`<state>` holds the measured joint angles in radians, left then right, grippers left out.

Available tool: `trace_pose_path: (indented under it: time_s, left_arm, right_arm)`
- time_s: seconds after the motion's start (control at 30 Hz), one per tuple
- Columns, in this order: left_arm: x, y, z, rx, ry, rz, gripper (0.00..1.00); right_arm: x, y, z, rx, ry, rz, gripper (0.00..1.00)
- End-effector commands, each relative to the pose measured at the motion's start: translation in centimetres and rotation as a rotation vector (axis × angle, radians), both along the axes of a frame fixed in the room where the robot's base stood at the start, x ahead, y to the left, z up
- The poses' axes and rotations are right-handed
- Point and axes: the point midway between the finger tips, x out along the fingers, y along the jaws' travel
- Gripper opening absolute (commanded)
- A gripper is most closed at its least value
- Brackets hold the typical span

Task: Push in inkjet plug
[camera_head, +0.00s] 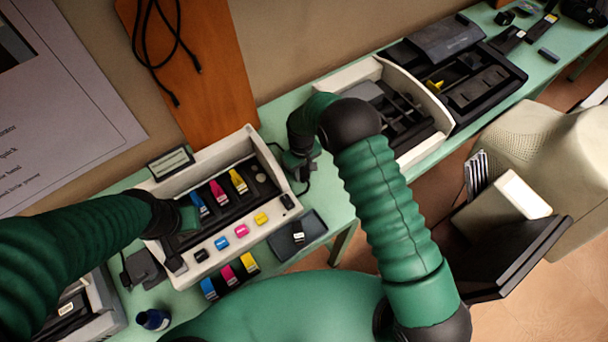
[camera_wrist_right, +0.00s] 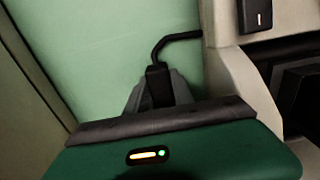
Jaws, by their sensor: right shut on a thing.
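The inkjet plug (camera_wrist_right: 158,84) is black, with a black cable that bends up and right toward the pale printer side in the right wrist view. My right gripper (camera_wrist_right: 158,100) is shut on it, with grey fingers on either side. The plug's tip is hidden by the gripper body. In the head view my right gripper (camera_head: 299,166) is beside the right end of the white inkjet printer (camera_head: 204,170), partly hidden by my arm. I cannot tell how far the plug sits in any socket. My left gripper (camera_head: 186,220) is at the printer's left end; its fingers are unclear.
Colored cartridges (camera_head: 219,193) sit inside the open printer, with more (camera_head: 229,275) on the green table (camera_head: 281,110) in front. A dark tray (camera_head: 297,237) lies at the printer's front right. A second open printer (camera_head: 362,72) stands further right. An ink bottle (camera_head: 153,319) stands front left.

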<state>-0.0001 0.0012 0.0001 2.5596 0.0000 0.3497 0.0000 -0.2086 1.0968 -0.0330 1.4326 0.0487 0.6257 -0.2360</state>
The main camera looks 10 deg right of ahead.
Motion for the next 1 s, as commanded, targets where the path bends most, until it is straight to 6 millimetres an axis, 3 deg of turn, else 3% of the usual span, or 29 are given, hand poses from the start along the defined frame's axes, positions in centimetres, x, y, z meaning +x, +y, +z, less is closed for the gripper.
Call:
trace_pose_path:
  time_s: [0.17,0.2,0.33,0.73,0.87,1.0]
  left_arm:
    - [0.0,0.0,0.1,0.0,0.0,0.0,0.0]
    - [0.0,0.0,0.1,0.0,0.0,0.0,0.0]
    - [0.0,0.0,0.1,0.0,0.0,0.0,0.0]
    - [0.0,0.0,-0.1,0.0,0.0,0.0,0.0]
    - [0.0,0.0,-0.5,0.0,0.0,0.0,0.0]
    - [0.0,0.0,-1.0,0.0,0.0,0.0,0.0]
  right_arm:
    - [0.7,0.2,0.2,0.006,-0.022,-0.002,0.0]
    - [0.7,0.2,0.2,0.006,-0.023,-0.002,0.33]
    - [0.6,0.2,0.2,0.005,-0.02,-0.001,0.5]
    - [0.5,0.2,0.9,0.004,-0.019,-0.001,0.51]
    - [0.6,0.2,3.5,0.005,-0.021,-0.001,0.51]
    - [0.6,0.2,7.6,0.005,-0.021,-0.001,0.51]
